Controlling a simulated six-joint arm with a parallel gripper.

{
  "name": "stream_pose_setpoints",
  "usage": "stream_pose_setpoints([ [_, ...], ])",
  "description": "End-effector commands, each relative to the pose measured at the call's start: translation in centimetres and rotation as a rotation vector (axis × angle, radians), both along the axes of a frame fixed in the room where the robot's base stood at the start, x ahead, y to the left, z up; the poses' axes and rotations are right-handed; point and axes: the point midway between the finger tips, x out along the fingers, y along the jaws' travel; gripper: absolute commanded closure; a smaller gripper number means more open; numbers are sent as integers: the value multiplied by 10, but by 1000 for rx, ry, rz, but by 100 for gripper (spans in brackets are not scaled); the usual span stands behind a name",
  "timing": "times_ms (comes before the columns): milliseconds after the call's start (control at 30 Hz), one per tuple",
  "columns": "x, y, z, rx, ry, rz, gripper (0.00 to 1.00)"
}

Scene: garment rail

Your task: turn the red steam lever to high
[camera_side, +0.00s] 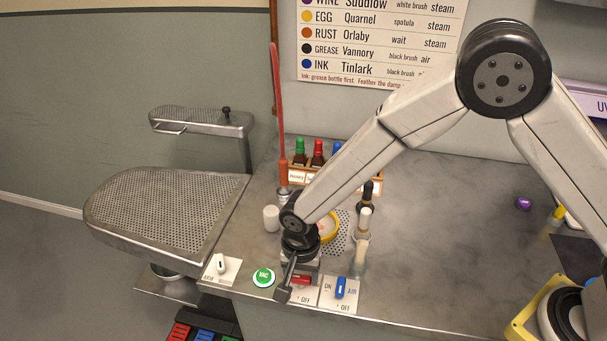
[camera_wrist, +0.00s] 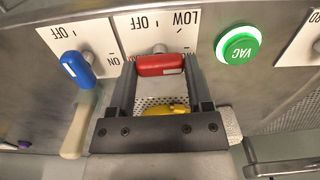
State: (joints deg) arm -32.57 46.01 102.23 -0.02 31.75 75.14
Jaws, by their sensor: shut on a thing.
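The red steam lever (camera_side: 301,281) sits on a white plate at the counter's front edge. In the wrist view the red lever (camera_wrist: 160,66) lies crosswise between the two dark fingers of my gripper (camera_wrist: 160,72). The gripper is shut on it. The plate behind it reads OFF and LOW upside down (camera_wrist: 184,20). The HIGH mark is not visible, and I cannot tell which mark the lever points at. In the side view my gripper (camera_side: 298,270) comes down from above and hides part of the lever and plate.
A blue AIR lever (camera_side: 340,288) stands just right of the red one. A green VAC button (camera_side: 263,277) is to the left, then a white lever (camera_side: 222,264).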

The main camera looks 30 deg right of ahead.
Motion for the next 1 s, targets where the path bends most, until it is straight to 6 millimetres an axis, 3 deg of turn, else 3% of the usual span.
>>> stream_pose_setpoints([
  [600,-2,1,-1,-1,4,-61,94],
  [633,-2,1,-1,-1,4,-61,29],
  [700,-2,1,-1,-1,4,-60,7],
  [733,-1,1,-1,-1,4,-60,0],
  [1000,-1,0,0,0,1,-59,0],
])
